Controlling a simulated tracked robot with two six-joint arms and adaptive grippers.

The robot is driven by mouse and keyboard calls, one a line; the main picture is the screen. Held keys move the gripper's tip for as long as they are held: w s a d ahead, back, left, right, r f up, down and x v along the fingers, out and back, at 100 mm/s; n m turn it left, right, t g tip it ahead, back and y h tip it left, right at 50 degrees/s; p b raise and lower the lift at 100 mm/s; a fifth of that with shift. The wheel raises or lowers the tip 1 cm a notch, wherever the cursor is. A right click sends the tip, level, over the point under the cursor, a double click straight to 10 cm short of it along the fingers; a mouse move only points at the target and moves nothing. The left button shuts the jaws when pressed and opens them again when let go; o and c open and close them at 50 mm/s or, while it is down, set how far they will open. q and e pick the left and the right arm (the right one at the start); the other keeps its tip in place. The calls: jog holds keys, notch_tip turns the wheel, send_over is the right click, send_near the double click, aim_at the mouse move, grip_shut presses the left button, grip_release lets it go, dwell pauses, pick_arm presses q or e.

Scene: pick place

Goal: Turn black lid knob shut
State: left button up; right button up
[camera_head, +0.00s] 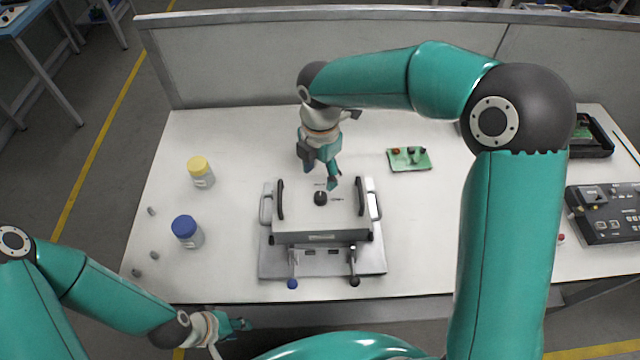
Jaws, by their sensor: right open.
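A grey box with a flat lid (300,222) stands on a metal base plate (328,262) in the middle of the white table. The black lid knob (320,198) sits on top of the lid, between two dark upright handles. My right gripper (322,183) reaches down from behind, just above and behind the knob. Its fingers are open, and it appears empty. Whether a finger touches the knob cannot be told. My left gripper (236,324) is low, in front of the table's front edge, away from the box. Its finger opening is too small to tell.
A yellow-capped jar (201,173) and a blue-capped jar (187,232) stand left of the box, near several small grey pieces. A green circuit board (409,160) lies to the right. A black control panel (606,213) and a dark tray (594,140) are at far right. A partition closes the back.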

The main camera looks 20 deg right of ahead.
notch_tip(320, 180, up, 4)
jog(key=shift+f, duration=0.15)
dwell(0.6)
